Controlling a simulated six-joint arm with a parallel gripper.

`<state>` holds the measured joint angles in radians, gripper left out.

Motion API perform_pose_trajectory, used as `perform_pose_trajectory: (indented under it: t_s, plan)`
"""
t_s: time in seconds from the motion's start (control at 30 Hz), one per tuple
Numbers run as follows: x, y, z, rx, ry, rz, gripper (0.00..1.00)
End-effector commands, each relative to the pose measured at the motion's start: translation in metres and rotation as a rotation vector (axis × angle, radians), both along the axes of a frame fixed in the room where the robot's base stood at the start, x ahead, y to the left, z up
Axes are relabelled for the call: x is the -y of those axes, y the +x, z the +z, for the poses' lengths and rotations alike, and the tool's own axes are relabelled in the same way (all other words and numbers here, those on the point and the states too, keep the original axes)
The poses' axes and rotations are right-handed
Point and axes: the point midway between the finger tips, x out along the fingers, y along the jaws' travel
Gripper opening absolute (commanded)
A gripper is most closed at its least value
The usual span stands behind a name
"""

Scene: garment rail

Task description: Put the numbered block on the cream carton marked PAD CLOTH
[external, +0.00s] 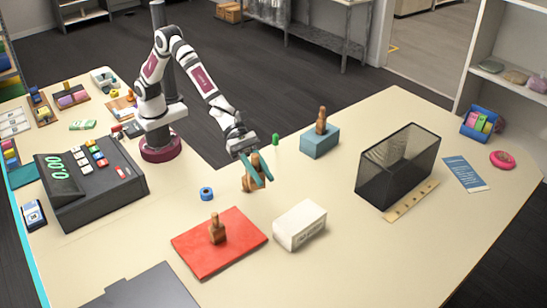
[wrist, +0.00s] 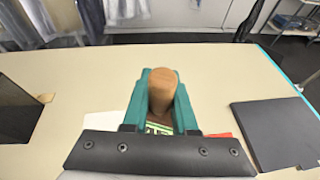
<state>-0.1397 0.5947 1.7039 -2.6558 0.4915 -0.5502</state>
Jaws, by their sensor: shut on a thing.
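My gripper (external: 256,172) has teal fingers and is shut on a brown wooden stamp-like block (external: 251,182). In the wrist view the block's rounded handle (wrist: 162,88) stands between the fingers (wrist: 160,95), with a green patch bearing pale marks below it, too small to read. I cannot tell whether the block touches the table. The cream carton (external: 299,225) lies in front and to the right of my gripper, its top bare; small print on its side is unreadable. In the wrist view part of the carton (wrist: 103,121) shows left of the fingers.
A red pad (external: 190,246) bears another wooden stamp (external: 217,230). A blue box (external: 318,144) bears a third stamp (external: 321,121). A blue ring (external: 206,193) lies left of my gripper. A black mesh bin (external: 398,165) stands right. Table between carton and bin is clear.

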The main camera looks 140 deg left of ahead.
Motion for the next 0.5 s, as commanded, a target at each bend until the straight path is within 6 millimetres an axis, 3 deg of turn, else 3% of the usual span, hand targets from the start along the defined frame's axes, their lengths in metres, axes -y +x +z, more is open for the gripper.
perform_pose_trajectory:
  t_s: [0.2, 0.5]
  plan:
    - [-0.008, 0.003, -0.029, -0.001, 0.001, 0.001, 0.00]
    - [-0.090, 0.030, -0.082, 0.000, 0.001, 0.001, 0.00]
